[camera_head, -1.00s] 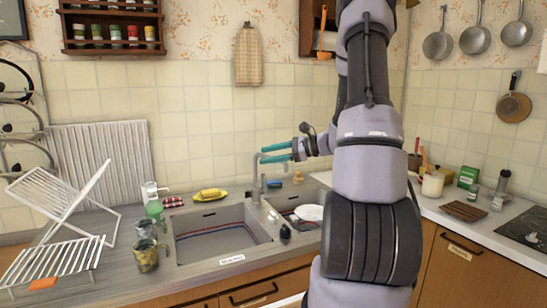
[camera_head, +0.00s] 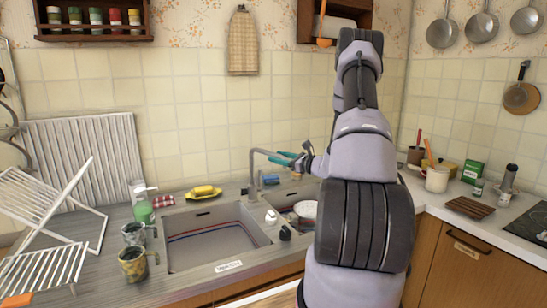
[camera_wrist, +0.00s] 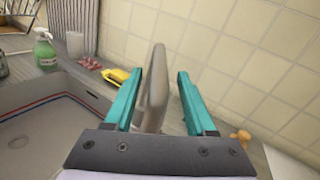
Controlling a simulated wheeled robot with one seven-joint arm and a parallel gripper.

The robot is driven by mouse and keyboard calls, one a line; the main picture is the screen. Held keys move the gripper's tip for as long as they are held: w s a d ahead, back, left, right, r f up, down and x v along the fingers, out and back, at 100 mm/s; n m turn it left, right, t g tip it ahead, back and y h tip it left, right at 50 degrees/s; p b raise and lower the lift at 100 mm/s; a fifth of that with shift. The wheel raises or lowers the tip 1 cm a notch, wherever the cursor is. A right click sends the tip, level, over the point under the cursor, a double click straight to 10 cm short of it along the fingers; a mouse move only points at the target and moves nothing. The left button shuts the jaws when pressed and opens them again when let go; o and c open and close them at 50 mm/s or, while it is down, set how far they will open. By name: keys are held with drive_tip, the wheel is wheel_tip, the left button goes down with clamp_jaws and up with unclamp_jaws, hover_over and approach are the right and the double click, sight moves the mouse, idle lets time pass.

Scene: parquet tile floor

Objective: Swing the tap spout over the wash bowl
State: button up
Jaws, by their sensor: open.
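The grey tap (camera_head: 253,172) stands behind the sinks, near the divider between them. Its spout (camera_wrist: 152,95) points right in the head view, toward the right bowl. The wash bowl (camera_head: 215,243) is the left basin, with a label (camera_head: 228,265) on its front edge. My gripper (camera_head: 277,158) is at the spout with its teal fingers open. In the wrist view my gripper (camera_wrist: 168,72) has the spout between its fingers, nearer the left finger. Whether a finger touches it I cannot tell.
The right bowl (camera_head: 283,199) holds a white plate (camera_head: 305,209). A yellow sponge-like item (camera_head: 203,191), a green bottle (camera_head: 143,208) and mugs (camera_head: 133,262) stand around the left bowl. A white rack (camera_head: 45,225) is far left. The tiled wall is close behind the tap.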

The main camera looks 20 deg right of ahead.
drive_tip(key=shift+x, duration=1.3)
clamp_jaws()
drive_tip(key=shift+a, duration=0.1)
idle(0.4)
